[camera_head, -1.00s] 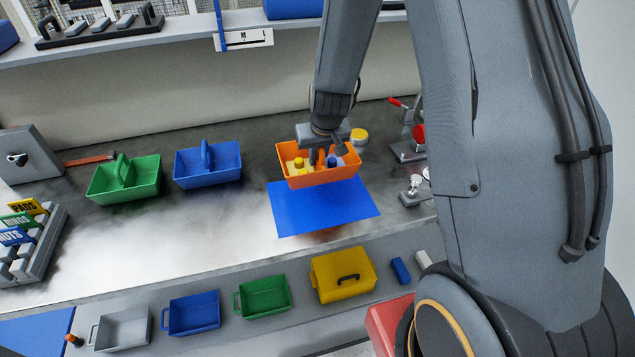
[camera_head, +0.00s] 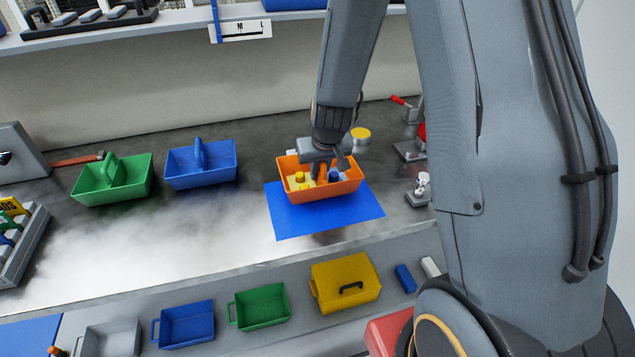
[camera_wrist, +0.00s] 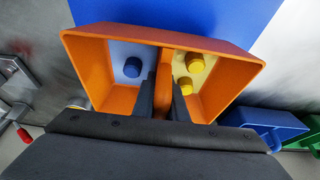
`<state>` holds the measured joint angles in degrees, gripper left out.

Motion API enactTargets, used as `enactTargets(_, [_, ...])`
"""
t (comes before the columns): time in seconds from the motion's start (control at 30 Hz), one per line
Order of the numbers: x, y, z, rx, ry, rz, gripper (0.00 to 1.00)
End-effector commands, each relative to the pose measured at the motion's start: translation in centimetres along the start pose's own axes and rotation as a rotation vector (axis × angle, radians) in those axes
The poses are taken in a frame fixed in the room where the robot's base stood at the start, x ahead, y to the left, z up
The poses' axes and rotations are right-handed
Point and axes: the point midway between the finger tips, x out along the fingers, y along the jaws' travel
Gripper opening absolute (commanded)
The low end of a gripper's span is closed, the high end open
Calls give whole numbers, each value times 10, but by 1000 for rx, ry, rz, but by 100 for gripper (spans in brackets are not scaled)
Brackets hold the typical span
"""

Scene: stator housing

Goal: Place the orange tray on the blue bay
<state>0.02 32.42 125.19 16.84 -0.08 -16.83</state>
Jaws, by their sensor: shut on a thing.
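The orange tray (camera_head: 345,188) is over the back part of the blue bay (camera_head: 300,220), a flat blue rectangle on the bench. It looks level; I cannot tell whether its base touches the bay. My gripper (camera_head: 322,170) is shut on the tray's middle handle. In the wrist view, the fingers (camera_wrist: 164,95) straddle the orange handle, and the tray (camera_wrist: 95,72) holds yellow and blue capped items on either side. The blue bay (camera_wrist: 180,14) shows beyond the tray's rim.
A blue tray (camera_head: 215,172) and a green tray (camera_head: 135,185) stand to the left on the bench. A yellow-topped item (camera_head: 360,134) and a red-handled clamp (camera_head: 408,148) stand behind and right. Several bins, including a yellow one (camera_head: 335,270), line the lower front shelf.

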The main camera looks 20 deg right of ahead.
Motion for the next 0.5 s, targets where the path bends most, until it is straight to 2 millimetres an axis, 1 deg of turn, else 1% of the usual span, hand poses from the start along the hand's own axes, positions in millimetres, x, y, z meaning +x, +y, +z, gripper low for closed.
enactTargets(0.03, [9,0,2,0,1,0,0])
enactTargets(0.2, [23,0,7,0,3,0,0])
enactTargets(0.3, [26,0,9,0,2,0,0])
enactTargets(0.5, [25,0,9,-1,2,0,0])
